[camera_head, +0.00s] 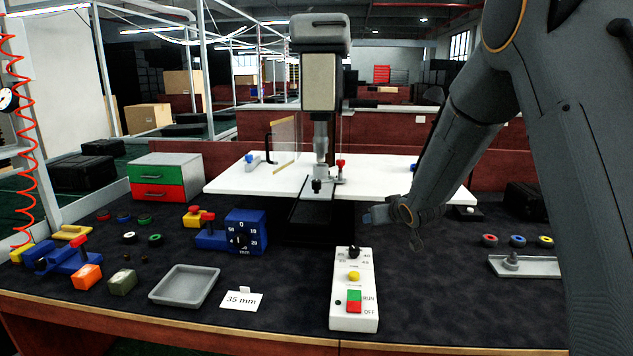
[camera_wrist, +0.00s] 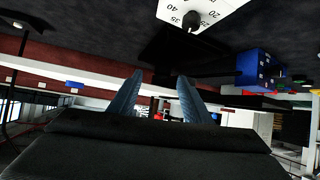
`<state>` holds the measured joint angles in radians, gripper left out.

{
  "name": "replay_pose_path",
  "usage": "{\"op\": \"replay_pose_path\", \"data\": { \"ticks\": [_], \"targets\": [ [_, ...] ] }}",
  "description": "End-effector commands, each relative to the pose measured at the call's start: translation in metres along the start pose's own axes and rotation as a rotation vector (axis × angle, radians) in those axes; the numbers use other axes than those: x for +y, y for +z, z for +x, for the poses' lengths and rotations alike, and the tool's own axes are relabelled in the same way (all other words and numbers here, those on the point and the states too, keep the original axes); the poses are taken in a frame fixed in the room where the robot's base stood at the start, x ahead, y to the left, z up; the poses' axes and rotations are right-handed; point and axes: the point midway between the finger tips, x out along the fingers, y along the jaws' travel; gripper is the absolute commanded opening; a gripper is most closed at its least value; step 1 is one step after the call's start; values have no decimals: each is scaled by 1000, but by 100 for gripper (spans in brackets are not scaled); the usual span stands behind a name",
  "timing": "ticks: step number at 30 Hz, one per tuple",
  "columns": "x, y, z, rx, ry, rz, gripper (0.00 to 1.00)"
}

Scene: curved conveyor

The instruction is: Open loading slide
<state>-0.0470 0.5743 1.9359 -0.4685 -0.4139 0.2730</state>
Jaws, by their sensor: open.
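A black slide channel (camera_head: 311,212) runs forward from under the press head (camera_head: 320,150), through a gap in the white table top (camera_head: 250,178). It looks like the loading slide, but I cannot tell how far it is drawn out. A red-knobbed clamp (camera_head: 340,166) stands beside the press spindle. My gripper (camera_head: 372,216) hovers to the right of the channel, above the dark bench mat, apart from everything. In the wrist view its two blue fingers (camera_wrist: 157,98) are spread with nothing between them.
A white control box (camera_head: 354,290) with dial and buttons stands at front centre; its dial end (camera_wrist: 195,15) shows in the wrist view. A blue dial block (camera_head: 246,232) is left of the channel. A grey tray (camera_head: 186,286) and a 35 mm card (camera_head: 241,301) lie front left.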

Motion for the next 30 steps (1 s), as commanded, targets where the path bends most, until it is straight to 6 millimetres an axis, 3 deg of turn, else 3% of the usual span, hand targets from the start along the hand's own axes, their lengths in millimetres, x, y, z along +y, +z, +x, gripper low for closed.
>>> {"op": "replay_pose_path", "data": {
  "ticks": [1, 3, 9, 13, 19, 30],
  "targets": [
    [-12, -21, 22, 82, -50, -19, 44],
    [-30, -48, 45, 200, -127, -42, 44],
    [-82, -92, 75, 438, -334, -78, 44],
    [-102, -102, 79, 518, -421, -87, 44],
    [-116, -110, 84, 557, -467, -93, 44],
    [-139, -135, 123, 556, -465, -93, 44]
  ]
}}
